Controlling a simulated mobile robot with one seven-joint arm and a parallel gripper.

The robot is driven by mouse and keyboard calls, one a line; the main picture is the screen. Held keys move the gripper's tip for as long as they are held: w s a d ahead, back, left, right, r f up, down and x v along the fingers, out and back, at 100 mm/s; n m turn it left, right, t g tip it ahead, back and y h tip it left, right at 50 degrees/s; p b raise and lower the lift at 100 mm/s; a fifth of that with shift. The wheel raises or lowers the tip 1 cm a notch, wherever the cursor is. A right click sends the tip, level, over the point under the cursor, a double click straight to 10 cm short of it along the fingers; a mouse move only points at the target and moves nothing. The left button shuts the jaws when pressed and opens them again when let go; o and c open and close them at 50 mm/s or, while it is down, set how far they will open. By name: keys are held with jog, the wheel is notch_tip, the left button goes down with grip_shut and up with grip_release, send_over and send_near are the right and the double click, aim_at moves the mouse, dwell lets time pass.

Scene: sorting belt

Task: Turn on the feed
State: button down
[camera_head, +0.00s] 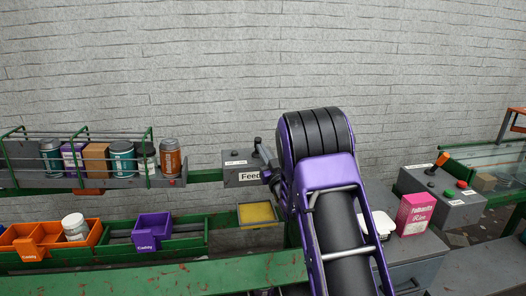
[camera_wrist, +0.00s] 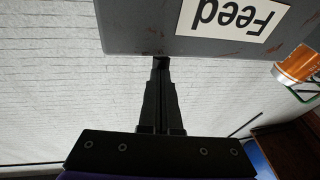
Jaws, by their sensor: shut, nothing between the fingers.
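The grey feed box (camera_head: 240,161) stands left of my arm at the end of a green rail, with a white "Feed" label (camera_head: 250,176) on its front. The box also shows upside down at the top of the wrist view (camera_wrist: 140,35). My gripper (camera_wrist: 161,64) is shut and empty, its fingertips at the lower edge of the box in that view. I cannot tell whether they touch it. In the head view, a dark upright part (camera_head: 258,141) shows at the box's right end. My arm hides what lies beyond it, and the switch's setting cannot be made out.
A rack (camera_head: 90,182) of several cans and a box stands left of the feed box. Below are orange (camera_head: 50,240) and purple (camera_head: 153,229) bins and a yellow-topped tray (camera_head: 257,215). A second control box (camera_head: 415,182) with an orange-tipped lever and a pink carton (camera_head: 414,214) stand right.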

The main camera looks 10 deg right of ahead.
aim_at(260, 137)
jog(key=r+g+p, duration=0.1)
jog(key=w+r+g+p, duration=0.1)
jog(key=p, duration=0.1)
jog(key=shift+w+r+m+g+h, duration=0.2)
jog(key=shift+m+g+h, duration=0.1)
jog(key=shift+h, duration=0.1)
jog(key=g+p, duration=0.1)
jog(key=w+g+p, duration=0.1)
jog(key=p, duration=0.1)
jog(key=shift+w+r+m+h, duration=0.15)
jog(key=shift+r+m+h, duration=0.1)
jog(key=shift+m+h, duration=0.05)
jog(key=shift+w+g, duration=0.2)
jog(key=shift+g, duration=0.3)
jog(key=shift+w+f, duration=0.15)
jog(key=shift+w, duration=0.6)
jog(key=shift+r, duration=0.3)
